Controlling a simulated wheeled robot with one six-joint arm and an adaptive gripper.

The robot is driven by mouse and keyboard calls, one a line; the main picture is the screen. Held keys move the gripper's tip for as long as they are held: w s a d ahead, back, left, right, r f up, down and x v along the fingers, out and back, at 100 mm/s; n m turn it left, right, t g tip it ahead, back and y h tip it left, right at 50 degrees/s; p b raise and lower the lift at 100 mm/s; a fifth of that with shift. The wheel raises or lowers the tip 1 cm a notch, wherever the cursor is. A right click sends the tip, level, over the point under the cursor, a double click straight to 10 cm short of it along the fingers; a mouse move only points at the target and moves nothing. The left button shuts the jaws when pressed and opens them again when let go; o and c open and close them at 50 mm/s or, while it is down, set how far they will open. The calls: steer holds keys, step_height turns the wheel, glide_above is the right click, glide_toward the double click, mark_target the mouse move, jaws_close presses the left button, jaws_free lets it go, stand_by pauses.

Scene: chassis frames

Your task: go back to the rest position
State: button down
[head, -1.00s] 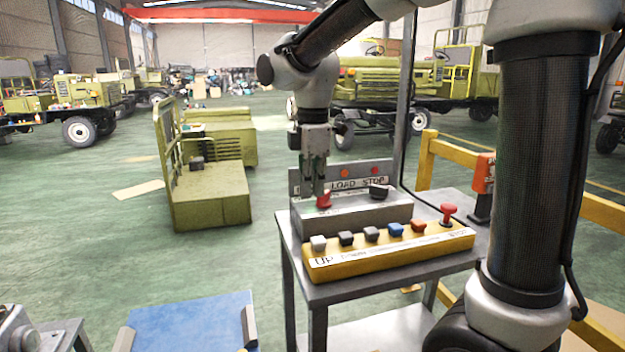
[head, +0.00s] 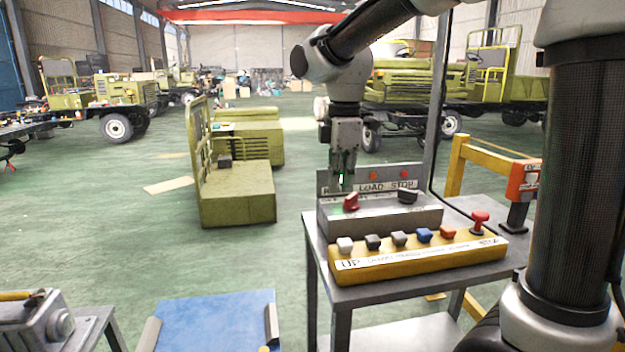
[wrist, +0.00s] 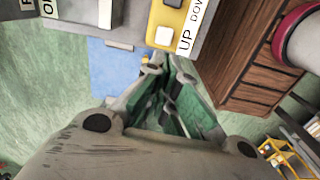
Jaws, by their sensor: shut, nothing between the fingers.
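My gripper (head: 343,182) hangs fingers down just above and behind the grey control box (head: 385,217) with the red and black knobs. It is shut and empty. In the head view a gap shows between it and the red knob (head: 351,202), which is turned at a slant. In the wrist view my gripper (wrist: 157,68) points towards the floor and the yellow button panel (wrist: 172,22), with its "UP" label and white button in sight. My arm reaches in from the right of the head view.
A yellow button panel (head: 420,257) stands in front of the grey box on a metal table (head: 360,293). A thin post rises behind the table. A blue plate (head: 215,322) lies at lower left. A green seat unit (head: 238,193) stands on open floor at left.

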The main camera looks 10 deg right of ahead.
steer(key=s+d+f+m+t, duration=0.1)
steer(key=s+d+m+t, duration=0.3)
steer(key=s+d+m, duration=1.3)
steer(key=s, duration=0.3)
steer(key=shift+d, duration=0.1)
stand_by(1.7)
